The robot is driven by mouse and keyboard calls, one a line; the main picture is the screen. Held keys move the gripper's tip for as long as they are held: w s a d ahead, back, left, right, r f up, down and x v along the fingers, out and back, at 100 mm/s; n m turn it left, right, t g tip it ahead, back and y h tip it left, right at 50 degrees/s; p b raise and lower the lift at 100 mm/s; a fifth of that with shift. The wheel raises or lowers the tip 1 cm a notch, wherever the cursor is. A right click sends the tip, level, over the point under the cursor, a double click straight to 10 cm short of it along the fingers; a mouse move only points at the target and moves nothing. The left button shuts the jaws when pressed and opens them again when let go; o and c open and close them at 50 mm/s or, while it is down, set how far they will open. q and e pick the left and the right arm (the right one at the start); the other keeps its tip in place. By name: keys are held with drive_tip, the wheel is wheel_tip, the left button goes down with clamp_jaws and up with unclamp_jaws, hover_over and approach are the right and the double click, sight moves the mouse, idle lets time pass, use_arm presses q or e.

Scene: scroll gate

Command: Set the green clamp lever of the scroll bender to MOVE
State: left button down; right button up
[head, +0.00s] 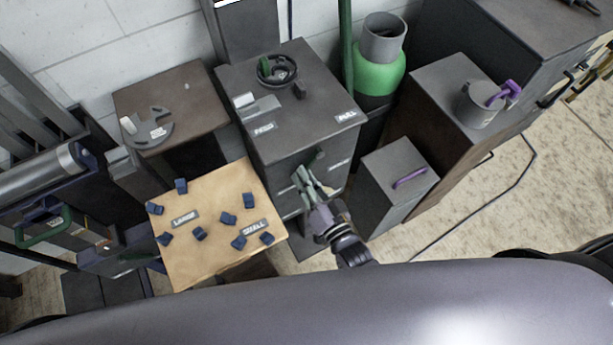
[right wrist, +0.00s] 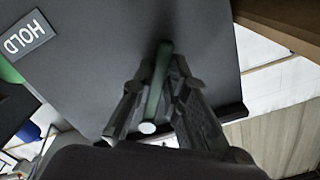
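The dark box of the scroll bender (head: 270,140) stands in the middle of the head view. My right gripper (head: 303,176) is at its front face, beside the dark green clamp lever (head: 317,159). In the right wrist view the green lever (right wrist: 158,85), with a pale round end, lies between the two fingers of the right gripper (right wrist: 161,75). The fingers straddle it; whether they press on it I cannot tell. A HOLD label (right wrist: 25,38) shows on the dark face at upper left there. I cannot read a MOVE label. My left gripper is not in view.
A wooden board (head: 215,262) with several blue blocks is left of the gripper. A low grey box (head: 392,165) with a purple handle (head: 409,178) stands close on the right. A green cylinder (head: 379,76) is behind it. Bare floor shows at lower right.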

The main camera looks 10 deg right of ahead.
drive_tip(key=o, duration=0.4)
drive_tip(key=shift+s, duration=0.1)
drive_tip(key=v, duration=1.2)
drive_tip(key=shift+r, duration=0.1)
drive_tip(key=s+d+f+n+g+h, duration=0.1)
drive_tip(key=s+d+f+g, duration=0.1)
drive_tip(key=f, duration=0.5)
drive_tip(key=s+d+f+n+g+h, duration=0.1)
drive_tip(key=f+g, duration=0.2)
drive_tip(key=f, duration=0.5)
drive_tip(key=s+d+f+n+g+h, duration=0.1)
drive_tip(key=s+d+f+g, duration=0.1)
drive_tip(key=f, duration=0.5)
drive_tip(key=s+d+f+n+g+h, duration=0.1)
drive_tip(key=s+d+f+g, duration=0.2)
drive_tip(key=s+f, duration=0.2)
drive_tip(key=s+d+f+g+h, duration=0.1)
drive_tip(key=s+d+f+g, duration=0.2)
drive_tip(key=s+f, duration=0.2)
drive_tip(key=s+d+f+n+g+h, duration=0.1)
drive_tip(key=s+d+f+g, duration=0.2)
drive_tip(key=s+f, duration=0.2)
drive_tip(key=shift+s+f+n, duration=0.15)
drive_tip(key=shift+s, duration=0.65)
drive_tip(key=shift+s+f+n, duration=0.1)
drive_tip(key=shift+s+n, duration=0.05)
drive_tip(key=shift+s, duration=0.6)
